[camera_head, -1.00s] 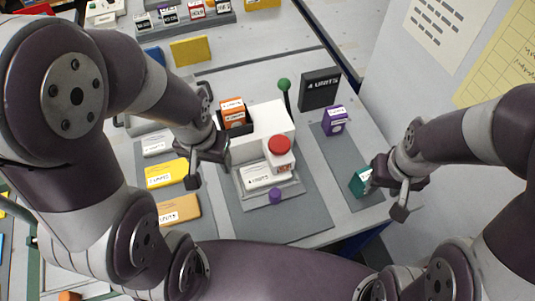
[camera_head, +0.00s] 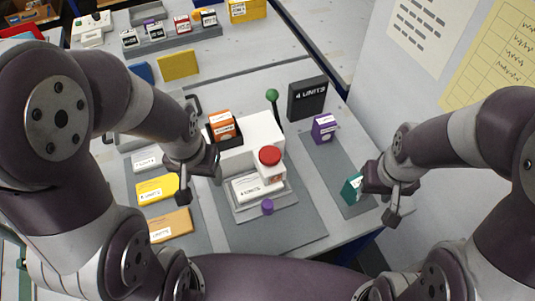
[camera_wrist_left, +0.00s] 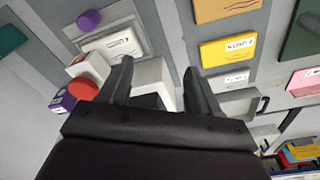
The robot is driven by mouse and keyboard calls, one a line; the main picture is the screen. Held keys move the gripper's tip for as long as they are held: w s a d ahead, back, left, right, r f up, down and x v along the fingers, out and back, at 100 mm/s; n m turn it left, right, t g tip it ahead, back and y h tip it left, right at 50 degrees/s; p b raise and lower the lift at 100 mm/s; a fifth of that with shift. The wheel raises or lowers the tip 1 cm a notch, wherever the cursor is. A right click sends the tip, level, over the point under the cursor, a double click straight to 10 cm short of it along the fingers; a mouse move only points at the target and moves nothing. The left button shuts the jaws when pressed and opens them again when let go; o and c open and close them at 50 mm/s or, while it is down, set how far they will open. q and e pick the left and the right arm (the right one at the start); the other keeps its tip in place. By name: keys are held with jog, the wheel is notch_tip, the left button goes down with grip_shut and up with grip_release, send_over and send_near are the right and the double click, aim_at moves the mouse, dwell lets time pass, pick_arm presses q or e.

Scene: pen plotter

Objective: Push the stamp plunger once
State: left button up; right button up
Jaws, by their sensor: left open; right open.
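The stamp machine is a white block (camera_head: 262,135) with a red round plunger cap (camera_head: 269,156) on its front; the red cap also shows in the left wrist view (camera_wrist_left: 83,89). A white labelled card (camera_head: 258,187) lies in the grey tray below the cap, and a purple knob (camera_head: 267,207) stands in front. My left gripper (camera_head: 202,180) is open and empty, left of the machine and apart from the red cap; its fingers show in the left wrist view (camera_wrist_left: 157,75). My right gripper (camera_head: 385,200) is open beside the teal block (camera_head: 351,189); I cannot tell whether they touch.
A green-topped lever (camera_head: 272,96) and a black "4 UNITS" sign (camera_head: 307,98) stand behind the machine. A purple box (camera_head: 323,128) is to the right. Yellow (camera_head: 157,189) and orange (camera_head: 170,225) cards lie on the left. An orange box (camera_head: 222,123) sits in a black holder.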

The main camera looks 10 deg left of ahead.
dwell(0.4)
pick_arm(q)
grip_shut()
dwell(0.5)
dwell(1.0)
notch_tip(320, 180, up, 6)
jog(key=s+g+p, duration=0.2)
jog(key=p, duration=0.8)
jog(key=w+d+m+t+h+p, duration=0.5)
jog(key=w+d+m+p, duration=0.6)
jog(key=m, duration=0.9)
jog(key=w+d+r+h, duration=0.1)
jog(key=h, duration=0.1)
jog(key=shift+w+d+t+h, duration=0.2)
jog(key=shift+d+t+h, duration=0.1)
jog(key=shift+d+t, duration=0.1)
